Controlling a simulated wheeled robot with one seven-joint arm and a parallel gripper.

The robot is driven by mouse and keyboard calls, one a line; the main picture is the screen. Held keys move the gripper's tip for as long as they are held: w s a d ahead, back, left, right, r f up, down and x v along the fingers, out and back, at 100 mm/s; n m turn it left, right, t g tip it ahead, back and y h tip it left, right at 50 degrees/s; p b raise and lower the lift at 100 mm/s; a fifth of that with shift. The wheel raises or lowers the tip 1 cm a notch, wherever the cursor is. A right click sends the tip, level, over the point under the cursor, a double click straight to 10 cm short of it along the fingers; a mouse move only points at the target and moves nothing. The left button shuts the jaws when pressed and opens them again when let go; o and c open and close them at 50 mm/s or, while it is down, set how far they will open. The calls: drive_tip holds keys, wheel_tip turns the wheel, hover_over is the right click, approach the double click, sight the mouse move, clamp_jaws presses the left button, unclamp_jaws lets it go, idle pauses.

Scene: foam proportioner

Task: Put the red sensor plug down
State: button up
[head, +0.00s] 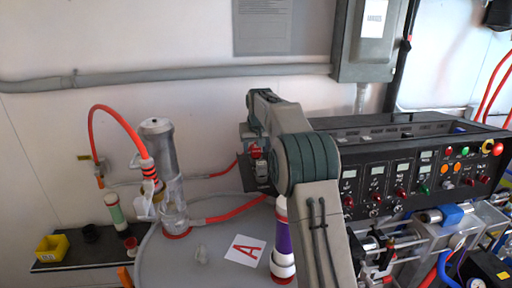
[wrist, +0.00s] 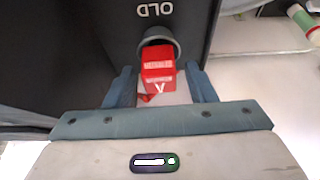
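The red sensor plug (wrist: 159,72), with white lettering, sits at the mouth of a grey round socket (wrist: 158,42) on a dark panel (wrist: 75,35) marked "OLD". My gripper (wrist: 160,66) has its two blue-grey fingers on either side of the plug, with a gap visible on each side. The fingers are open. How deep the plug sits in the socket is hidden. In the head view, a small red part, probably the plug (head: 257,151), shows beside my gripper, which is mostly hidden by my arm.
A black control console (head: 400,175) stands at the right. A dark shelf (head: 75,258) holds a yellow bin (head: 52,248).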

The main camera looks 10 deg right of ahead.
drive_tip(key=b+v, duration=0.2)
drive_tip(key=v, duration=1)
drive_tip(key=s+f, duration=0.2)
drive_tip(key=s, duration=1.3)
drive_tip(key=s+f, duration=0.2)
drive_tip(key=s, duration=1.3)
drive_tip(key=s+f, duration=0.8)
drive_tip(key=s, duration=0.4)
drive_tip(key=shift+s+f, duration=0.3)
drive_tip(key=shift+f, duration=0.1)
drive_tip(key=shift+g, duration=0.4)
wheel_tip(320, 180, down, 5)
drive_tip(key=b, duration=0.4)
drive_tip(key=shift+w, duration=0.2)
